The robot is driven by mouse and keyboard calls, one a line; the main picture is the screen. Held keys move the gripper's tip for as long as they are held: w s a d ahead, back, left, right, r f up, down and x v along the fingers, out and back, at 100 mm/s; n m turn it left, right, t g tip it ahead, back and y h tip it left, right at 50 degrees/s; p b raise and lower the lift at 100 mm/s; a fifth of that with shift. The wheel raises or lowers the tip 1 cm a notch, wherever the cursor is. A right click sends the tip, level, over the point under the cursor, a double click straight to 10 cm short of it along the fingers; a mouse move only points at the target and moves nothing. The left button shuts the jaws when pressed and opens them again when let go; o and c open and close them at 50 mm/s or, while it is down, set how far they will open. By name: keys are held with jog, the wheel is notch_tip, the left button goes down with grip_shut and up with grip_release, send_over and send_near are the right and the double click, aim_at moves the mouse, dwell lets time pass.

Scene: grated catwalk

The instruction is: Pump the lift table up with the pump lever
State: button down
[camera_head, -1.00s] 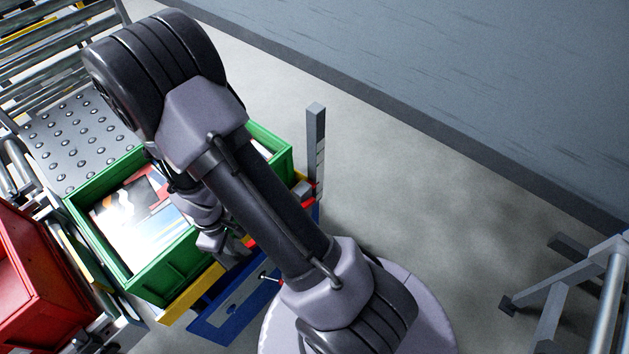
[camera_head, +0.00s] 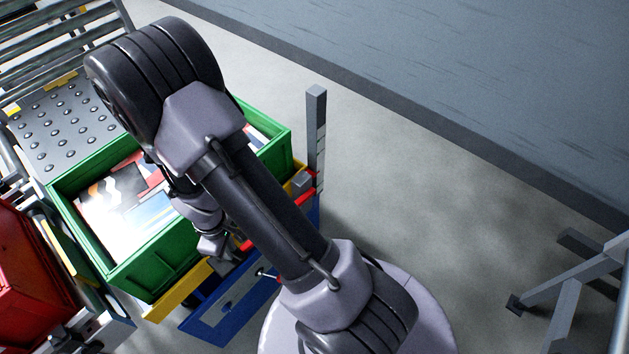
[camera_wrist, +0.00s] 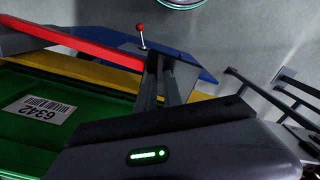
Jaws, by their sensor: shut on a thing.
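My gripper (camera_head: 228,256) is beside the front of the lift table, partly hidden under my arm. In the wrist view its two dark fingers (camera_wrist: 162,82) are closed at the end of a red bar (camera_wrist: 85,43), which appears to be the pump lever. The exact grip is hard to see. The lift table has a yellow top edge (camera_head: 180,297) and a blue base (camera_head: 222,315). A green crate (camera_head: 150,275) with printed items sits on it. A small lever with a red ball knob (camera_wrist: 140,28) stands beyond the fingers.
A grey post (camera_head: 316,130) stands at the table's right corner. A roller conveyor with a ball-transfer plate (camera_head: 65,125) lies at the upper left. A red crate (camera_head: 30,290) is at lower left, a grey trestle (camera_head: 565,300) at right. The floor between is clear.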

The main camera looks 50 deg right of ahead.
notch_tip(320, 180, down, 15)
jog(key=b, duration=0.8)
notch_tip(320, 180, up, 23)
jog(key=p, duration=1.6)
jog(key=shift+d, duration=0.1)
notch_tip(320, 180, down, 23)
jog(key=b, duration=1.6)
notch_tip(320, 180, up, 23)
jog(key=p, duration=1.6)
